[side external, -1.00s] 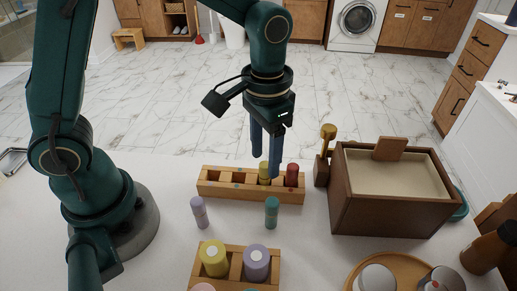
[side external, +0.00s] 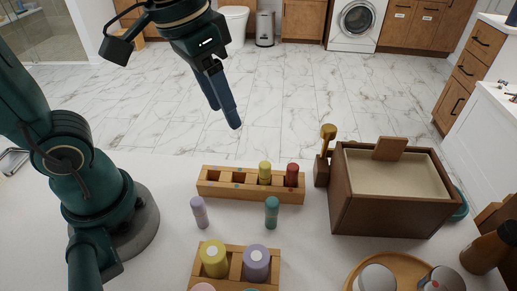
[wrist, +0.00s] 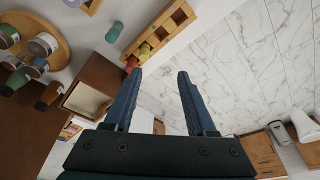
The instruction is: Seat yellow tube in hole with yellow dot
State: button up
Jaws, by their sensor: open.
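The yellow tube (side external: 265,173) stands upright in a hole of the long wooden rack (side external: 222,190), beside the red tube (side external: 292,175) at the rack's right end. The rack's left holes are empty, with small coloured dots on its front; the yellow dot is too small to make out. My gripper (side external: 228,115) is open and empty, raised behind and above the rack, apart from every tube. In the wrist view the yellow tube (wrist: 145,50) and red tube (wrist: 132,64) show beyond my left finger.
A lilac tube (side external: 199,212) and a teal tube (side external: 271,212) stand on the counter in front of the rack. A second wooden rack (side external: 236,264) holds larger tubes. A wooden box (side external: 380,215) stands right. A round tray (side external: 355,284) holds jars.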

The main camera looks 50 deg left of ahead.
jog(key=shift+s+a+f+n+t, duration=0.15)
jog(key=shift+s+a+f+t, duration=0.3)
jog(key=shift+s, duration=0.35)
jog(key=shift+s+a+f+n+t, duration=0.1)
jog(key=shift+s+a+f+t, duration=0.25)
jog(key=shift+s, duration=0.4)
jog(key=shift+s+a+f+n+t, duration=0.15)
jog(key=shift+s+a+f+t, duration=0.3)
jog(key=shift+s, duration=0.35)
jog(key=shift+d+r, duration=0.1)
